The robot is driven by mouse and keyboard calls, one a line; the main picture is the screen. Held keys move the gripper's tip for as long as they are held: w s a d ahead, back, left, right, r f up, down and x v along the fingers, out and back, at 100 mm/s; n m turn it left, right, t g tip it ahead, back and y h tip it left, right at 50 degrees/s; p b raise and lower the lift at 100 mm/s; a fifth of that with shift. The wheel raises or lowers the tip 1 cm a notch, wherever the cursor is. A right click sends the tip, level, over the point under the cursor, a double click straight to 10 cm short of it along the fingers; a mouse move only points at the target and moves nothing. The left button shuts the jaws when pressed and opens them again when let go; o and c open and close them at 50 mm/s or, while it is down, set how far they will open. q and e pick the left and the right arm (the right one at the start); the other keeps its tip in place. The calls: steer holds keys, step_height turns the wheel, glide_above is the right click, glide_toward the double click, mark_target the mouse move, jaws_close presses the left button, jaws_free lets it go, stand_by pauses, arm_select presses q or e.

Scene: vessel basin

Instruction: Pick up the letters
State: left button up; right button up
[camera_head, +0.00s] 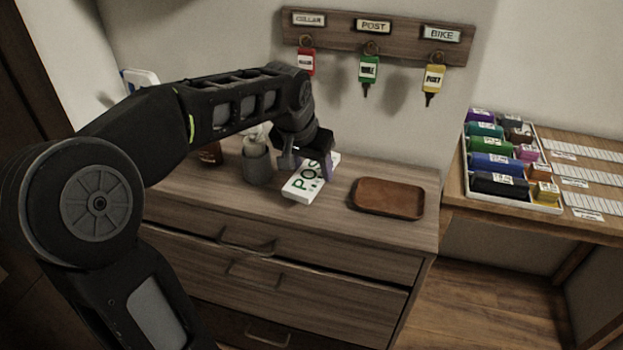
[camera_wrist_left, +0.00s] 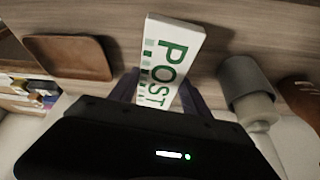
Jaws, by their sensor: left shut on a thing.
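The letters show as a white stack (camera_head: 302,186) with green "POST" print, at the top of the wooden dresser. In the left wrist view the white stack (camera_wrist_left: 172,62) sits between my two fingers. My left gripper (camera_head: 312,163) reaches down from above and is shut on the letters. In the left wrist view my left gripper (camera_wrist_left: 160,92) has a finger on each side of them, and the gripper body hides their near end. I cannot tell whether the letters touch the dresser top. My right gripper is not in view.
A brown tray (camera_head: 388,197) lies empty to the right on the dresser (camera_head: 240,205). A grey cup (camera_head: 257,165) stands close left of the letters. Keys hang on a wall rack (camera_head: 330,27). A side table holds a tray (camera_head: 545,207) of several coloured boxes.

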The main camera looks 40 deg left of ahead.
mark_target(312, 172)
arm_select(q)
step_height(312, 172, up, 6)
stand_by(0.8)
